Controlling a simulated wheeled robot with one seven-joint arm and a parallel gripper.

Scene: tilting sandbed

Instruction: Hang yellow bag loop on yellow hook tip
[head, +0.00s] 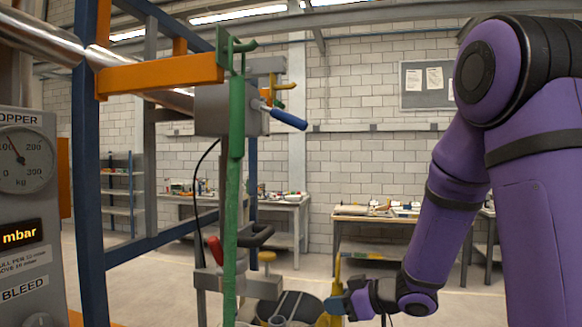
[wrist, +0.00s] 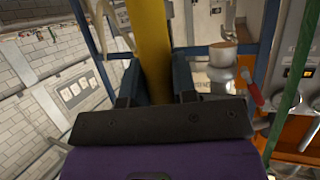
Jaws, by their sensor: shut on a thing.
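My gripper (head: 338,303), at the lower right of centre in the head view, is shut on a yellow strap (head: 338,272), which looks like the yellow bag's loop. In the wrist view the strap (wrist: 151,40) runs upright between the two blue fingers of my gripper (wrist: 157,78). More yellow (head: 328,320) shows just below the fingers; the rest of the bag is out of view. The yellow hook (head: 284,86) sticks out to the right behind the grey box, well above and left of my gripper. Its tip is small and partly crowded by the blue handle.
A green strap (head: 233,190) hangs from a green hook (head: 238,46), left of the yellow hook. A blue-handled lever (head: 289,118) juts right from the grey box (head: 212,110). An orange beam (head: 160,75) and blue post (head: 87,170) stand left. Open air lies right of the lever.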

